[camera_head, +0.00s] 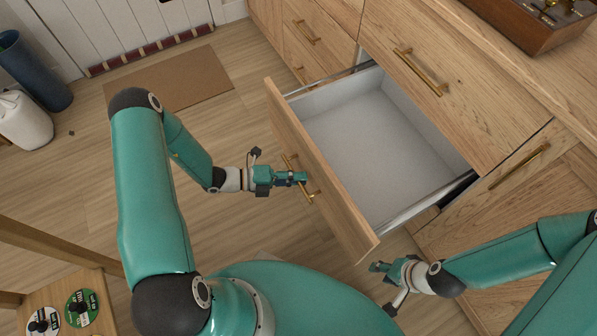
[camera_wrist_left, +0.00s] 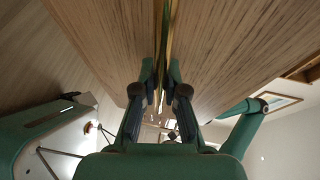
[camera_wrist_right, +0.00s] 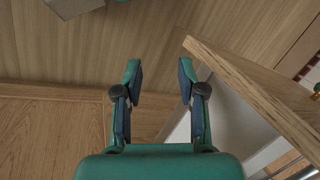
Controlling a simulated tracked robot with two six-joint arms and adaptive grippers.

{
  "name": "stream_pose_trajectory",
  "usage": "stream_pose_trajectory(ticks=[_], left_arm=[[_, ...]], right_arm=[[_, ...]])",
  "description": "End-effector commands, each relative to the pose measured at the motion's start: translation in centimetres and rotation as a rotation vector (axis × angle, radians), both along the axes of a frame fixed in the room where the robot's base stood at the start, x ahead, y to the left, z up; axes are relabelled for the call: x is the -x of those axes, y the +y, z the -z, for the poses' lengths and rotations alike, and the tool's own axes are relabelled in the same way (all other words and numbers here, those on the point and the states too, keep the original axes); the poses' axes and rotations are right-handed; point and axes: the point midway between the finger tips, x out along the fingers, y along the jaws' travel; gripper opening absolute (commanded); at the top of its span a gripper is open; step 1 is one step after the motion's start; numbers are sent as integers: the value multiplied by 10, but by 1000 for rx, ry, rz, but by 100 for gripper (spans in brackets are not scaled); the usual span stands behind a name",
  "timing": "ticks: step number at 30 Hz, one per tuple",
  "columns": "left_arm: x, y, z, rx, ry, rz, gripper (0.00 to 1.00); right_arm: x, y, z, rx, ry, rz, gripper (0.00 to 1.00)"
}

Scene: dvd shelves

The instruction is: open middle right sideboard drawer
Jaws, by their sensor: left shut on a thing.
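The open drawer (camera_head: 365,145) sticks far out of the wooden sideboard (camera_head: 480,105) in the head view, with an empty white inside. Its front panel (camera_head: 325,180) carries a brass bar handle (camera_head: 290,163). My left gripper (camera_head: 303,178) is shut on this handle, and its fingers close around the brass bar in the left wrist view (camera_wrist_left: 161,85). My right gripper (camera_head: 378,267) is near the drawer's lower front corner, apart from it. In the right wrist view its fingers (camera_wrist_right: 160,85) are spread and empty, with the drawer edge to their right.
Another drawer with a brass handle (camera_head: 420,72) is shut above the open one. A cabinet door handle (camera_head: 520,165) is at the right. A doormat (camera_head: 170,80), a blue bin (camera_head: 35,75) and a white jug (camera_head: 22,122) are on the floor at the left. A wooden box (camera_head: 530,20) stands on top.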

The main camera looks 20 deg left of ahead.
Motion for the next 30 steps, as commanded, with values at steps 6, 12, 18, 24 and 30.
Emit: stream_pose_trajectory(ticks=[6, 12, 18, 24, 30], left_arm=[[9, -9, 4, 5, 14, 28, 0], [8, -8, 3, 7, 13, 27, 29], [6, -6, 2, 4, 9, 22, 37], [6, -3, 2, 3, 7, 18, 37], [15, 15, -2, 2, 7, 13, 37]], right_arm=[[0, 0, 1, 0, 0, 0, 40], [0, 0, 1, 0, 0, 0, 40], [0, 0, 1, 0, 0, 0, 40], [0, 0, 0, 0, 0, 0, 40], [0, 0, 0, 0, 0, 0, 40]])
